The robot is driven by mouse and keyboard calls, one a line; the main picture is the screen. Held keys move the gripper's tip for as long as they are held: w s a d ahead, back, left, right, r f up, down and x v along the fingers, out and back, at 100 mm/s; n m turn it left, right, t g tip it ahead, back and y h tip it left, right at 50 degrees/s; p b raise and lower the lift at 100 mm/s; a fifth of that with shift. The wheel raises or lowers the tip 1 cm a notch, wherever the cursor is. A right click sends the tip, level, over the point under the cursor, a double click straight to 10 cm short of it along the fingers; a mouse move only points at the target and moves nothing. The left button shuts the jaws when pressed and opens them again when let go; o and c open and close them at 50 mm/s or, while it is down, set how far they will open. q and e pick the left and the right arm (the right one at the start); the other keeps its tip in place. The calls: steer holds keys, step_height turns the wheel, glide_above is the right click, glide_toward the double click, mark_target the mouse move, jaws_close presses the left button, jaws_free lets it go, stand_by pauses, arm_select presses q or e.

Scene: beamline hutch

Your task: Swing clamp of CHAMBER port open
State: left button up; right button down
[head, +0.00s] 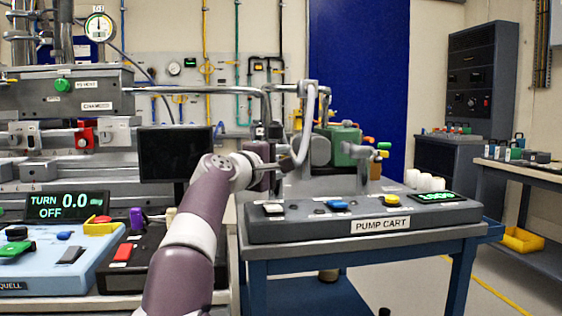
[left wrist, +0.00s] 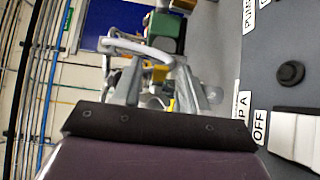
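The steel chamber body (head: 60,88), with a CHAMBER label, is at the left of the head view. A metal pipe (head: 200,91) runs from it to the right and bends down near the pump cart. The port's clamp cannot be made out clearly; my arm and the pipework crowd that spot. My left gripper (head: 298,158) is beside the pipe bend and a pale hose (head: 308,120). In the left wrist view, my left gripper (left wrist: 160,88) shows two grey fingers apart, with pipework and the hose (left wrist: 140,48) beyond. Nothing is clearly held. My right gripper is not in view.
The pump cart (head: 300,229) stands right of my arm, with buttons and a lit display. A green pump (head: 341,146) is behind it.

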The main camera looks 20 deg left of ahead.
arm_select(q)
steer(key=shift+s, duration=0.35)
steer(key=s+a+b, duration=0.1)
steer(key=s+b, duration=0.1)
steer(key=s, duration=1)
steer(key=shift+a, duration=0.4)
